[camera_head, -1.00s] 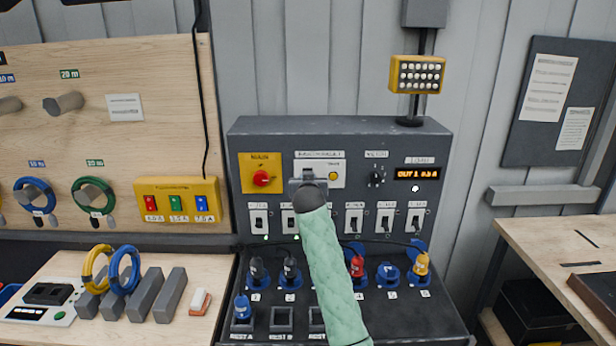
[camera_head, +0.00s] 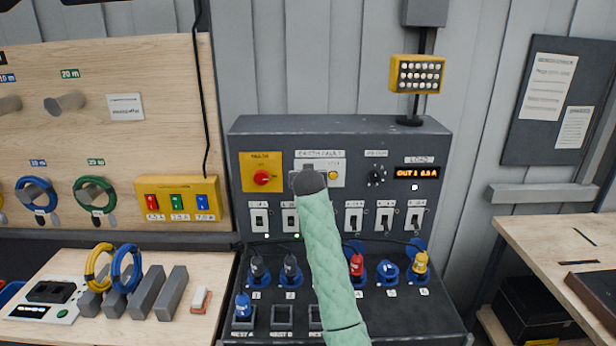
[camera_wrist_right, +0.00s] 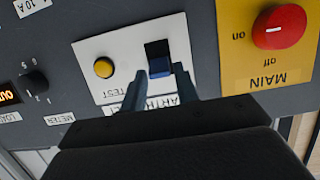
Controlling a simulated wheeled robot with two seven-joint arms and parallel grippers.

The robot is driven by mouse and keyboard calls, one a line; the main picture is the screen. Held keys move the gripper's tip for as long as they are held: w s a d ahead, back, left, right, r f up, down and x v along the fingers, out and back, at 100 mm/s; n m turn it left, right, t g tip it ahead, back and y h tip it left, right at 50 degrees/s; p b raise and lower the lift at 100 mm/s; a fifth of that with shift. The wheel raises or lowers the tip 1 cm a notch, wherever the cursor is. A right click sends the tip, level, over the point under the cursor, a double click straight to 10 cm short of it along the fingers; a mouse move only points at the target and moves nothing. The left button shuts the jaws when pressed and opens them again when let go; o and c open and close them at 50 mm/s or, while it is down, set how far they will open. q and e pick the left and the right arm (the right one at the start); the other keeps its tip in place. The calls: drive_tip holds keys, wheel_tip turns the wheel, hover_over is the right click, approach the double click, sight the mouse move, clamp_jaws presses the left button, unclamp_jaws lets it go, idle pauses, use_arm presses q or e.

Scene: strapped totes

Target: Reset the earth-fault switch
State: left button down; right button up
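The earth-fault switch (camera_wrist_right: 159,59) is a rocker, part black and part blue, on a white plate (camera_wrist_right: 110,63) with a yellow test button (camera_wrist_right: 103,68). The wrist view is upside down. My right gripper (camera_wrist_right: 159,87) is open and empty, its two fingers apart just in front of the rocker, roughly one to each side. I cannot tell whether they touch it. In the head view my right gripper (camera_head: 307,172) covers most of the switch, while the plate's label (camera_head: 320,154) shows above. My left gripper is not in view.
The red main switch (camera_head: 262,178) on yellow is close on the left. A meter knob (camera_head: 376,175) and load display (camera_head: 416,173) are on the right. Below is a row of breakers (camera_head: 354,217), then several plugs (camera_head: 290,268). A lamp (camera_head: 417,74) stands on top.

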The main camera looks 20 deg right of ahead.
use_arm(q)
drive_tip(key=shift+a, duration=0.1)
use_arm(e)
drive_tip(key=shift+o, duration=1.2)
use_arm(q)
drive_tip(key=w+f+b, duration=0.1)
drive_tip(key=b, duration=0.1)
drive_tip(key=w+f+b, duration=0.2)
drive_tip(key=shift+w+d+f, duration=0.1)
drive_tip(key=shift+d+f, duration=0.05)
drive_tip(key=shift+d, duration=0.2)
use_arm(e)
drive_tip(key=v, duration=0.7)
drive_tip(key=shift+s, duration=0.3)
drive_tip(key=shift+a+r, duration=0.1)
